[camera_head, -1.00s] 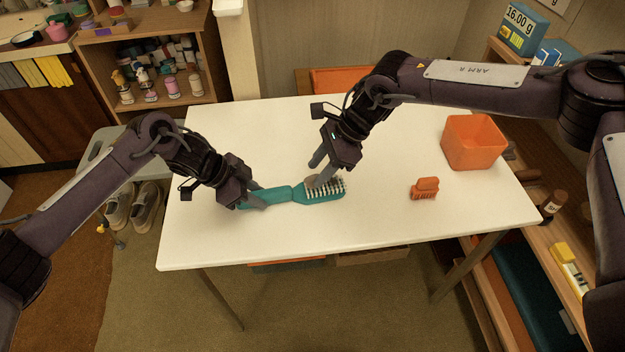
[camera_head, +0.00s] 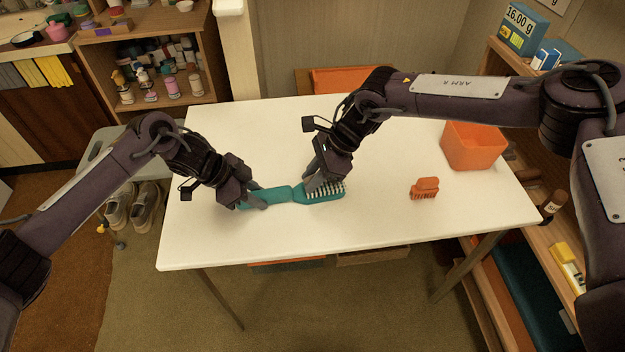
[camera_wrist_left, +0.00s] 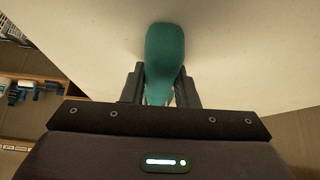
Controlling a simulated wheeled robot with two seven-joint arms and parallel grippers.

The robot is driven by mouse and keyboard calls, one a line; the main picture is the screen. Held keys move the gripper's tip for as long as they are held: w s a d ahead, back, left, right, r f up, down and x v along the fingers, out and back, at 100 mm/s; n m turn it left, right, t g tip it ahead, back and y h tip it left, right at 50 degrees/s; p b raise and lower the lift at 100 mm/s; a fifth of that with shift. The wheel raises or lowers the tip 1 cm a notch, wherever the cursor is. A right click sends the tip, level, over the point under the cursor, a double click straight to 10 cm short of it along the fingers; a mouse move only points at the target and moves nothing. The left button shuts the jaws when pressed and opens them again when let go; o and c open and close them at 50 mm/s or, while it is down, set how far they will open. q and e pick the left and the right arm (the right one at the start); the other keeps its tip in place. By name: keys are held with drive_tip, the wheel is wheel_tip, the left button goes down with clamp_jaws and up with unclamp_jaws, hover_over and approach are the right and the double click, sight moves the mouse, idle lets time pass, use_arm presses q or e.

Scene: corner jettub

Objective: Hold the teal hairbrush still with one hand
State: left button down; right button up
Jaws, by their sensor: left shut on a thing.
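The teal hairbrush (camera_head: 279,195) lies on the white table with its handle to the left and its bristles facing up at the right. My left gripper (camera_head: 256,201) is shut on its handle. In the left wrist view the teal handle (camera_wrist_left: 164,60) sits between the two fingers (camera_wrist_left: 160,88). My right gripper (camera_head: 312,183) is at the brush head, with its fingers over the left part of the bristles. Something greyish between those fingers is mostly hidden, and I cannot tell whether they are closed on it.
The white table (camera_head: 380,225) has free room at the front and right. An orange bin (camera_head: 473,147) stands at the back right. Shelves (camera_head: 160,60) stand behind at the left.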

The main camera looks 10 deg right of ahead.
clamp_jaws()
drive_tip(key=shift+r, duration=3)
use_arm(q)
drive_tip(key=c, duration=1.1)
unclamp_jaws()
drive_tip(key=shift+o, duration=0.2)
